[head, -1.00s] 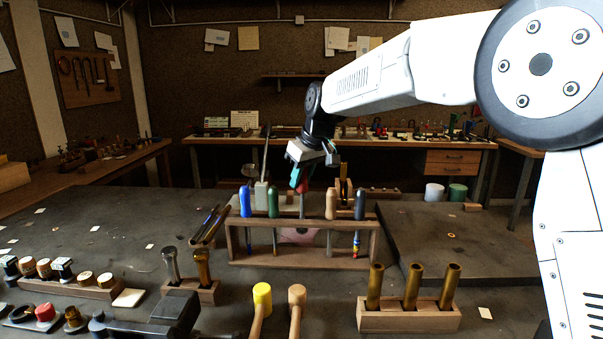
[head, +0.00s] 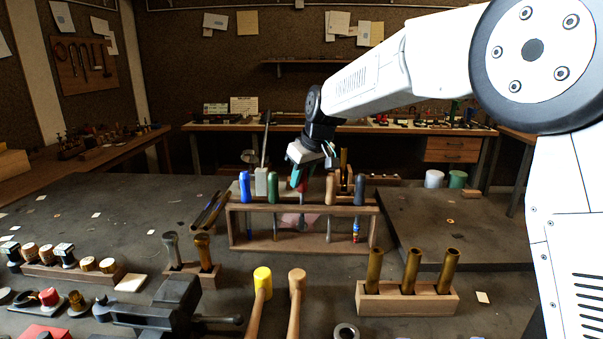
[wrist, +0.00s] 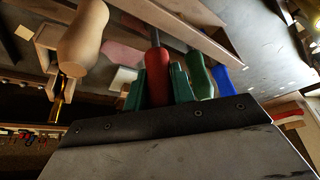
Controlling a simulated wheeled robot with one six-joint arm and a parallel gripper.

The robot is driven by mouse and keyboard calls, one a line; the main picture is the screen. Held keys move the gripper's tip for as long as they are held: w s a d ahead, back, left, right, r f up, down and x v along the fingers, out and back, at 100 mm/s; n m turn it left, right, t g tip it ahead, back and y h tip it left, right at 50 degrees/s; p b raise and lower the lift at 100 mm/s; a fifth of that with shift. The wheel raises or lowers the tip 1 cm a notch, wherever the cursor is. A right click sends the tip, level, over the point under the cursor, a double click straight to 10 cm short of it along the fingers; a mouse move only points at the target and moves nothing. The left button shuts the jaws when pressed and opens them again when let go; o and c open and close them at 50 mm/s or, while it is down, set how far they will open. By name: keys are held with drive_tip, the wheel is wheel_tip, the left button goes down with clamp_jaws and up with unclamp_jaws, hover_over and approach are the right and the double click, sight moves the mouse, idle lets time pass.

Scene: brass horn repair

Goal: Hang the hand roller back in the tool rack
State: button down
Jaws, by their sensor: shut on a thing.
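The wooden tool rack (head: 340,251) stands on the dark bench, with a blue, a green, a pale wood and a dark blue handle standing in its top rail. My gripper (head: 298,177) is over the middle of the rack, between the green and the wood handles. In the wrist view its teal fingers (wrist: 160,85) are shut on the red handle (wrist: 157,77) of the hand roller. The roller's metal shaft (wrist: 155,38) points down beside the rack's rail. I cannot tell whether it sits in a slot. Its lower end is not clear.
Close neighbours are the green handle (wrist: 198,75) and the wood handle (wrist: 83,38). In front stand a block with brass tubes (head: 405,300), two mallets (head: 263,280) and a vise (head: 165,305). The bench (head: 460,225) right of the rack is mostly clear.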

drive_tip(key=shift+f, duration=1.65)
drive_tip(key=c, duration=1.1)
unclamp_jaws()
drive_tip(key=shift+r, duration=0.1)
drive_tip(key=v, duration=0.7)
drive_tip(key=shift+s+d+r, duration=0.1)
drive_tip(key=shift+r, duration=0.2)
drive_tip(key=s+d+f+m+h, duration=0.1)
drive_tip(key=s+d+m, duration=0.2)
drive_tip(key=s+d, duration=0.5)
drive_tip(key=s+d+f+m+g+h, duration=0.1)
drive_tip(key=s+d, duration=0.8)
drive_tip(key=s, duration=1.1)
drive_tip(key=s+d+f+m+g+h, duration=0.1)
drive_tip(key=s+d+f+m, duration=0.2)
drive_tip(key=s+d, duration=0.6)
drive_tip(key=s+m, duration=0.1)
drive_tip(key=s, duration=0.5)
drive_tip(key=shift+m, duration=0.3)
